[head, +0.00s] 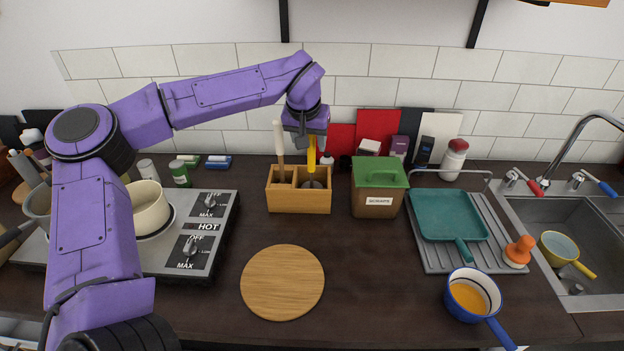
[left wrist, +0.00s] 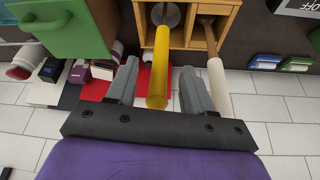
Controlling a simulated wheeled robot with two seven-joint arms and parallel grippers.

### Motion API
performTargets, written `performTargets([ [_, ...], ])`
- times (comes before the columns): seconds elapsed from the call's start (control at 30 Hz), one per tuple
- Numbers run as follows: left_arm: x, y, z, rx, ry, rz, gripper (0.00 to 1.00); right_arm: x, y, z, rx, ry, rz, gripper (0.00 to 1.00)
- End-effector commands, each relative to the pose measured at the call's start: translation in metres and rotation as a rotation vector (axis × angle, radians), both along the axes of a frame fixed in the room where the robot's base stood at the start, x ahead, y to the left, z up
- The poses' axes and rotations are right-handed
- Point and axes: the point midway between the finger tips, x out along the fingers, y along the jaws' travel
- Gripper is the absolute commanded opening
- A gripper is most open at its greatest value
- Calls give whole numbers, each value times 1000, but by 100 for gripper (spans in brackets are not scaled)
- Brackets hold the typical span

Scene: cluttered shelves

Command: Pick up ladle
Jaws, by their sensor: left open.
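The ladle (head: 311,160) stands upright in the right compartment of a wooden utensil box (head: 298,202) in the head view. Its handle is yellow and its grey bowl end is down in the box. In the left wrist view the yellow handle (left wrist: 158,82) runs between the two fingers of my left gripper (left wrist: 158,68). That gripper is open, with one finger on each side of the handle and gaps visible. In the head view my left gripper (head: 306,140) is above the box at the top of the handle. My right gripper is not in view.
A pale-handled utensil (head: 279,140) stands in the box's left compartment, close to my left gripper. A green-lidded scraps bin (head: 379,186) is just right of the box. A round wooden board (head: 283,282) lies in front. The tiled wall is close behind.

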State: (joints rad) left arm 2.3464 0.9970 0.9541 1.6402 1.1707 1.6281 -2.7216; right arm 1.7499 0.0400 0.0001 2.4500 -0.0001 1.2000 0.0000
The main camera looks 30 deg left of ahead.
Motion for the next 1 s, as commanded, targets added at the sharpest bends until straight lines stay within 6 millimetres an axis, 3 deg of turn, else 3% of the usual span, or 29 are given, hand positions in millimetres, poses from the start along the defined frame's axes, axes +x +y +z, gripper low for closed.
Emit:
performTargets([
  [0.13,14,7,-20,-1,6,-1,52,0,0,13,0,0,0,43],
  [0.27,21,9,-38,-1,4,-2,52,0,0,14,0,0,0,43],
  [0.5,23,9,-42,0,0,-3,52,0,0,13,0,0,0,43],
  [0.57,23,9,-42,0,1,-3,35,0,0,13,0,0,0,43],
  [0.67,23,9,-42,0,1,-3,3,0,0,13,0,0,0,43],
  [1.0,23,9,-39,-1,-1,-3,0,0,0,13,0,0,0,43],
])
